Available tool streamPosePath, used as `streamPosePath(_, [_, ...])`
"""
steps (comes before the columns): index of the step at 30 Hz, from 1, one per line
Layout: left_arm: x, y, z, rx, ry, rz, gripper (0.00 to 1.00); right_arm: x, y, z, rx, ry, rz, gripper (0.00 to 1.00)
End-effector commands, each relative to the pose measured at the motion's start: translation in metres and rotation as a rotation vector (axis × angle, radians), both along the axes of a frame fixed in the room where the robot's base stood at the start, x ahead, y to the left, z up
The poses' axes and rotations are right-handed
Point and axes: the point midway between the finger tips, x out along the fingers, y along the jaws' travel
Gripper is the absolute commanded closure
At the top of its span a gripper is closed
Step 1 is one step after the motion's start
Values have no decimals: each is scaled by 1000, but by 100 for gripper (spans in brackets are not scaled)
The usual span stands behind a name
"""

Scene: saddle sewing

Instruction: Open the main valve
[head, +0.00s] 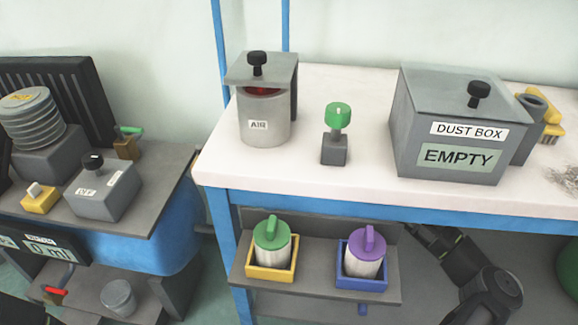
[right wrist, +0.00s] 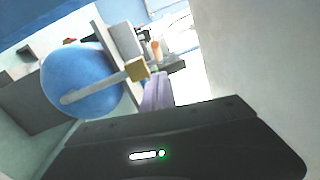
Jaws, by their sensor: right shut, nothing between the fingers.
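Several valve-like parts show in the head view, and none is labelled as the main valve. A green-topped knob (head: 338,115) stands upright on a small grey block on the white table. A brass fitting with a green lever (head: 127,143) sits at the back of the left bench. A red lever (head: 54,294) is low at the left. In the right wrist view, a pipe with a brass-coloured block (right wrist: 138,69) crosses a blue rounded tank (right wrist: 85,75). My left gripper is out of view.
The white table (head: 360,85) holds an AIR canister (head: 264,125) and a grey DUST BOX (head: 447,125) marked EMPTY. A lower shelf (head: 318,283) carries green- and purple-lidded containers. My right arm (head: 475,280) is below the table's front edge, beside this shelf.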

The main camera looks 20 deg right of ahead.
Motion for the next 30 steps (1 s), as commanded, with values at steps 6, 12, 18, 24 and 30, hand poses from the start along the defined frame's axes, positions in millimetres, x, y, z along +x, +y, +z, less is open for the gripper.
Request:
streamPosePath(6, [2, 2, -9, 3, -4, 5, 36, 8, 38, 5, -1, -1, 3, 100])
streamPosePath(12, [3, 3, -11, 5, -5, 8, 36, 2, 56, 10, -1, 0, 1, 100])
streamPosePath(18, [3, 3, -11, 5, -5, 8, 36, 1, 60, 11, 0, 1, 0, 100])
streamPosePath(24, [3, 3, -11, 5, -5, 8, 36, 1, 59, 11, 0, 1, 0, 100])
streamPosePath(30, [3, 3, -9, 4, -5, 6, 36, 0, 61, 11, -1, 1, -1, 100])
